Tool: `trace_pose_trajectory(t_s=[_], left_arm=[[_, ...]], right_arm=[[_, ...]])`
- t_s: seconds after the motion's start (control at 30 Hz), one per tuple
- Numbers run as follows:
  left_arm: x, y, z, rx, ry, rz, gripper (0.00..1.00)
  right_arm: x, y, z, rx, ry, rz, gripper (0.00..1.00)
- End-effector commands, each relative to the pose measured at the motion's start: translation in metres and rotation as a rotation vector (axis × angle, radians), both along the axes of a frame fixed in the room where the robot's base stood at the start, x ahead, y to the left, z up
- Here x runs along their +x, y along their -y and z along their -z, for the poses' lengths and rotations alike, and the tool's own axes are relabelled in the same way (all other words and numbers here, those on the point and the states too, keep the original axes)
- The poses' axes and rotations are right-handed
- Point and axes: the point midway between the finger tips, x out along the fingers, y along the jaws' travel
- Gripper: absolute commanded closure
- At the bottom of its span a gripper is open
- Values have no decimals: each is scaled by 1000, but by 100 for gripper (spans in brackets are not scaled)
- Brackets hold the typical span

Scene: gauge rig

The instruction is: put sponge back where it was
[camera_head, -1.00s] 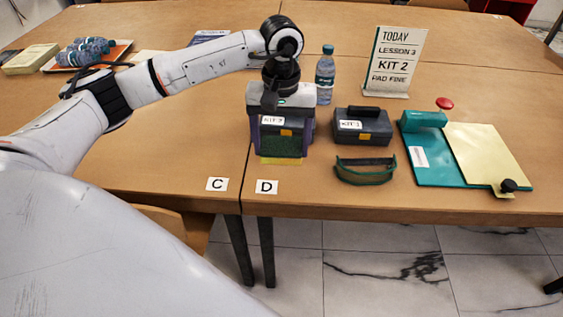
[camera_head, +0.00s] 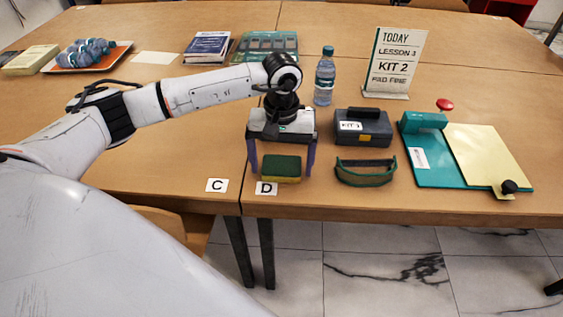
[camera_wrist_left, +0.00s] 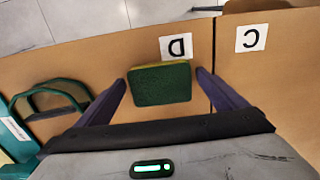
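The sponge (camera_head: 281,167), green on top and yellow below, is on the table just behind the white D card (camera_head: 266,188). It also shows in the left wrist view (camera_wrist_left: 161,84), next to the D card there. My left gripper (camera_head: 282,168) points down over the sponge, with one purple finger on each side. In the left wrist view the fingers (camera_wrist_left: 162,80) are spread, with narrow gaps between them and the sponge. I cannot tell the exact height of the fingertips. My right gripper is in neither view.
Right of my left gripper are a dark kit box (camera_head: 363,127), green goggles (camera_head: 366,171) and a teal board (camera_head: 435,168). A water bottle (camera_head: 324,78) and a lesson sign (camera_head: 395,58) stand behind. The table's front edge is close to the sponge.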

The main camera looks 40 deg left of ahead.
Motion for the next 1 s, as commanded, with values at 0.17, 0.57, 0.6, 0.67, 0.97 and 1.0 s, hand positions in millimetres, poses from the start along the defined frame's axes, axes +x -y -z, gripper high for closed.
trace_pose_trajectory(t_s=[0.17,0.57,0.6,0.67,0.97,1.0], left_arm=[[0,0,0,0,0,0,8],[1,0,-39,0,5,1,8],[2,0,-48,-1,6,1,8],[2,0,-62,-2,7,1,8],[1,0,-114,0,1,0,8],[1,0,-117,-1,3,0,8]], right_arm=[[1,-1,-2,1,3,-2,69],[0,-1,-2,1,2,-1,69],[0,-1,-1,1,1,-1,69],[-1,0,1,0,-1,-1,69],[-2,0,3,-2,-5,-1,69],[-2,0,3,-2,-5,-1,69]])
